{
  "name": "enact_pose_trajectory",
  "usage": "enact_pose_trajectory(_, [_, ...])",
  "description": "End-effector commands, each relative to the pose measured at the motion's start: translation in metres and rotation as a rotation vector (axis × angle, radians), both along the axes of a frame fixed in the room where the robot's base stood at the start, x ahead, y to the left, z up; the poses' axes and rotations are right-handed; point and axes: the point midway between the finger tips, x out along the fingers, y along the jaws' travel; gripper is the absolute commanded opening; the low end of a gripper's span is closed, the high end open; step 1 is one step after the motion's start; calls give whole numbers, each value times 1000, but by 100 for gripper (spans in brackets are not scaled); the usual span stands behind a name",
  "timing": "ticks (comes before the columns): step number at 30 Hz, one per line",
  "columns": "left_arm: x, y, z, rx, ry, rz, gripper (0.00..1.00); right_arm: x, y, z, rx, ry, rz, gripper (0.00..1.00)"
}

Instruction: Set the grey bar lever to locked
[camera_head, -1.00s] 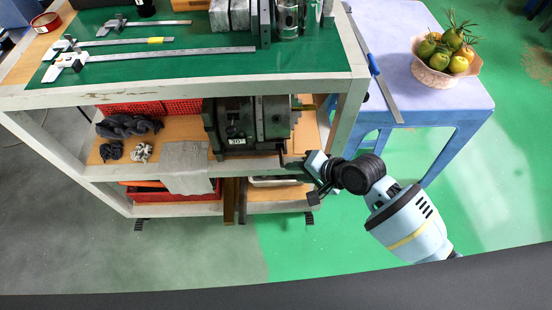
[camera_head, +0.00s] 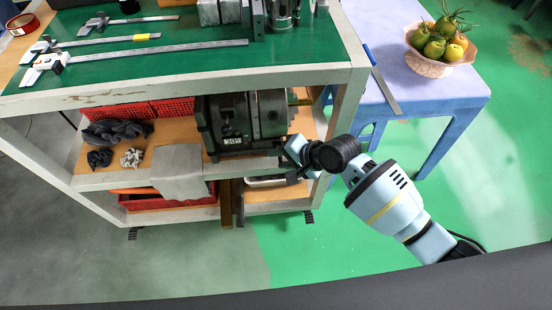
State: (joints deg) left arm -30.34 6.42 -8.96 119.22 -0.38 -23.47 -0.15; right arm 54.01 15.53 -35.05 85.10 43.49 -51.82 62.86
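A dark green-grey machine block (camera_head: 228,122) with a "30°" label sits on the cart's middle shelf. I cannot clearly make out the grey bar lever; the machine's lower right front is partly covered by my gripper. My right gripper (camera_head: 287,168) is at that lower right corner, by the shelf's front edge. Its dark fingers are small and overlap the machine and shelf edge, so I cannot tell whether they are open or shut, or touching anything. My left gripper is out of view.
The green cart top (camera_head: 200,75) above holds calipers and metal blocks. The cart's right post (camera_head: 345,108) stands close to my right wrist. Rags (camera_head: 118,132) and a grey cloth (camera_head: 180,172) lie left. A lilac table (camera_head: 430,95) with a fruit bowl (camera_head: 430,67) stands right.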

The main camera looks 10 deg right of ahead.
Motion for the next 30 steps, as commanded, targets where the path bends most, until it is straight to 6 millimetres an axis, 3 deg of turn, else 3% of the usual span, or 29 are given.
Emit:
enact_pose_trajectory(6, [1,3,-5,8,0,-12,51,9,11,-14,0,0,0,33])
enact_pose_trajectory(16, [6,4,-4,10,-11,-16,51,10,13,-15,0,-2,0,33])
enact_pose_trajectory(24, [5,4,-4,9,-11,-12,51,10,13,-15,0,-1,1,0])
enact_pose_trajectory(30, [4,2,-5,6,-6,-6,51,10,13,-15,0,-1,1,0])
